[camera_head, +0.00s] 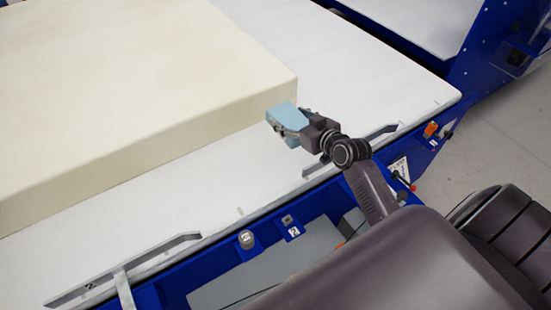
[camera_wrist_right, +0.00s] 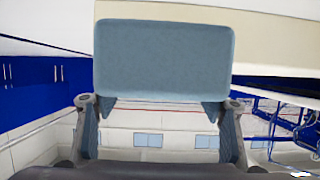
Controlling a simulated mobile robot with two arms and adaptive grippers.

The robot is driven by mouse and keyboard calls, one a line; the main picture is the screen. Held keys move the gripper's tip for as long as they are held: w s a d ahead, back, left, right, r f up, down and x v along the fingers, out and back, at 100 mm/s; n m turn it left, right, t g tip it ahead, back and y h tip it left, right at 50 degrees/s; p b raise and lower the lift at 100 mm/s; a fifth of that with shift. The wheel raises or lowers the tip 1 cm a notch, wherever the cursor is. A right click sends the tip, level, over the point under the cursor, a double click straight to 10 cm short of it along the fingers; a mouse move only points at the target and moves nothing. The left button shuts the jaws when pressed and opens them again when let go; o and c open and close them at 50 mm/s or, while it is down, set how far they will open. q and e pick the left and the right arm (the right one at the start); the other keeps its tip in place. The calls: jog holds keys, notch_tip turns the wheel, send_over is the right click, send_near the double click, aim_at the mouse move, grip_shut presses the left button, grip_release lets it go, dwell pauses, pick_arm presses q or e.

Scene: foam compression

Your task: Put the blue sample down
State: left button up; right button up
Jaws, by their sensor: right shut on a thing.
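The blue sample (camera_head: 282,115) is a light blue block at the tip of my right arm, over the white table top beside the cream foam slab's near corner. In the right wrist view the sample (camera_wrist_right: 164,60) fills the top middle, between and beyond the two fingertips. My right gripper (camera_head: 294,131) is shut on it; its fingers also show in the right wrist view (camera_wrist_right: 160,112). Whether the sample touches the table or the slab cannot be told. My left gripper is not in view.
The large cream foam slab (camera_head: 120,80) lies on the white table (camera_head: 350,75). Table room is free right of the slab.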

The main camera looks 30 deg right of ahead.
notch_tip(320, 180, down, 12)
jog(key=shift+r+b, duration=0.25)
jog(key=shift+b, duration=0.55)
jog(key=shift+f, duration=0.3)
notch_tip(320, 180, down, 4)
jog(key=shift+d+r+b, duration=0.1)
jog(key=shift+r+b, duration=0.1)
jog(key=shift+b, duration=0.85)
jog(key=shift+f, duration=0.2)
jog(key=shift+f, duration=0.1)
jog(key=o, duration=0.9)
